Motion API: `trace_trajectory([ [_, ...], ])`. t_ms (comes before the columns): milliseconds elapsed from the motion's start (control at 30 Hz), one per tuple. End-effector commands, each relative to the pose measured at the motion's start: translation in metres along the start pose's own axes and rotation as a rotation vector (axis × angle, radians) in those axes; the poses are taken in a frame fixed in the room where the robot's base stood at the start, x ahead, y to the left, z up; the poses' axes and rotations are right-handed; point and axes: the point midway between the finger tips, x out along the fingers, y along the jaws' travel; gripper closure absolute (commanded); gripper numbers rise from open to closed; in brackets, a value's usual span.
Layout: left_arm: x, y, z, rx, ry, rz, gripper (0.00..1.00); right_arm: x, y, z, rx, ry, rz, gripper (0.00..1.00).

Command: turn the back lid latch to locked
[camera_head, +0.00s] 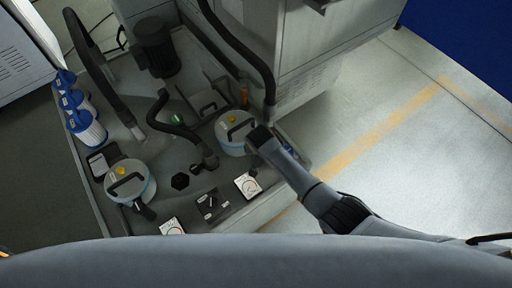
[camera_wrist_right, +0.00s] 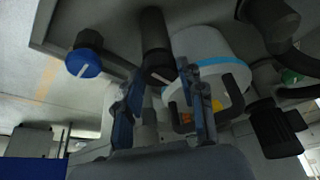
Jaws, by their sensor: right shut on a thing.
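The back canister (camera_head: 232,122) is a pale drum with a blue band, a grey lid, a black handle and a yellow sticker. In the right wrist view the canister (camera_wrist_right: 205,48) fills the upper middle. My right gripper (camera_head: 257,137) is at its right side. In the wrist view its fingers (camera_wrist_right: 160,74) stand either side of a black latch knob (camera_wrist_right: 157,66) with a white line on its end, and are shut on it. The head view hides this latch behind the gripper. My left gripper is in neither view.
The front canister (camera_head: 131,181) with its own black latch (camera_head: 144,211) stands to the left. Hoses, a motor (camera_head: 156,47), blue-topped filters (camera_head: 88,126) and dial gauges (camera_head: 248,185) crowd the deck. A blue knob (camera_wrist_right: 84,63) is left of the gripper. The floor at right is clear.

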Motion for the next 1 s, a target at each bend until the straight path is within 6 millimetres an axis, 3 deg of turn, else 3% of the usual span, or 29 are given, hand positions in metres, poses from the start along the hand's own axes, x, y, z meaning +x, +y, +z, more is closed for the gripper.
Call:
trace_trajectory([
  [233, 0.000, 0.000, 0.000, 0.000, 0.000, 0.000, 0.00, 0.000, 0.000, -0.001, 0.003, 0.001, -0.001, 0.93],
  [267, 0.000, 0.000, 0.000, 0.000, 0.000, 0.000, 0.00, 0.000, 0.000, -0.001, 0.003, 0.001, -0.001, 0.59],
  [367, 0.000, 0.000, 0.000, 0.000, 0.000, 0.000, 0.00, 0.000, 0.000, -0.001, 0.002, 0.001, -0.001, 0.39],
  [767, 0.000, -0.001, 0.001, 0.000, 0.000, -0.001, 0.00, -0.003, 0.000, 0.000, 0.001, 0.000, -0.001, 0.38],
  [1000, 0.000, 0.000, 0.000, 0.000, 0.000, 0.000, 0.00, -0.030, -0.001, 0.000, 0.002, 0.003, -0.003, 0.38],
])
